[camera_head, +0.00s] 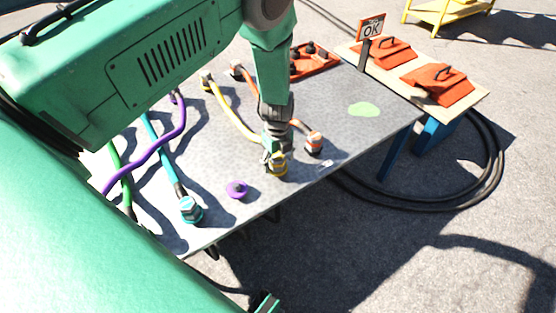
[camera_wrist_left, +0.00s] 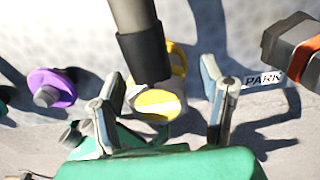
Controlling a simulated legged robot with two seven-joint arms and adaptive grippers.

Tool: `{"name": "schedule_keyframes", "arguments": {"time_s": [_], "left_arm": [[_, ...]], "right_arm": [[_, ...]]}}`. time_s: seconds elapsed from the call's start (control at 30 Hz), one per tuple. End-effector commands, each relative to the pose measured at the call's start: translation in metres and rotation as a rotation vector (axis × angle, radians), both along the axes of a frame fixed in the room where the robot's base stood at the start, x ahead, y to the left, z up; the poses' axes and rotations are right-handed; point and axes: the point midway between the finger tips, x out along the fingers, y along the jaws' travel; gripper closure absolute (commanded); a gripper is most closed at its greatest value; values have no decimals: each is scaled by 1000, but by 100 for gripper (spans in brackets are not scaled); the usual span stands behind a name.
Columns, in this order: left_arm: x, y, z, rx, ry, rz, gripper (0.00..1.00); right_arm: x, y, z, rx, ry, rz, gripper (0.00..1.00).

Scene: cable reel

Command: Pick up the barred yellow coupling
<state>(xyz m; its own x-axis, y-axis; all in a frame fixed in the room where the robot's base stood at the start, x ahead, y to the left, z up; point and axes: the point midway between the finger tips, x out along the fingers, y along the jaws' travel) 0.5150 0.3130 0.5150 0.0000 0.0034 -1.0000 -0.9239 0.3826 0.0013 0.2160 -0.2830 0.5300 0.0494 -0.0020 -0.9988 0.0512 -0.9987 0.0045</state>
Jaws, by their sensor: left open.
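The yellow coupling (camera_head: 278,171) stands near the front edge of the grey table, at the end of a yellow cable. My left gripper (camera_head: 275,158) comes down over it from above and partly hides it. In the left wrist view the yellow coupling (camera_wrist_left: 155,103) lies between the two spread fingers of my left gripper (camera_wrist_left: 163,112). A gap shows on the right side of the coupling. The left finger is close to it, and I cannot tell whether it touches. A dark cable end covers part of the coupling there. My right gripper is not clearly seen.
An orange-banded coupling (camera_head: 314,143) stands close on the right, a purple cap (camera_head: 236,189) on the left. A blue coupling (camera_head: 191,209) and purple cable (camera_head: 160,145) lie further left. The grey table (camera_head: 340,125) is bare around a green patch (camera_head: 363,109).

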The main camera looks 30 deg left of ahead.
Motion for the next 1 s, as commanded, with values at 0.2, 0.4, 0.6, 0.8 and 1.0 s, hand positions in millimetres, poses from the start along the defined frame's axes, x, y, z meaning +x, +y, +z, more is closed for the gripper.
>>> {"name": "schedule_keyframes", "arguments": {"time_s": [0.2,0.4,0.6,0.8,1.0], "left_arm": [[0,0,0,-1,0,0,89],[1,1,0,1,-1,0,95],[2,1,10,1,-3,0,95],[1,0,50,-1,-4,0,95],[1,0,86,-1,-3,0,95]], "right_arm": [[0,0,0,0,0,0,39],[0,0,0,0,0,0,39],[0,0,4,0,0,0,39],[0,0,18,0,0,0,39],[0,0,28,0,0,0,39]]}}
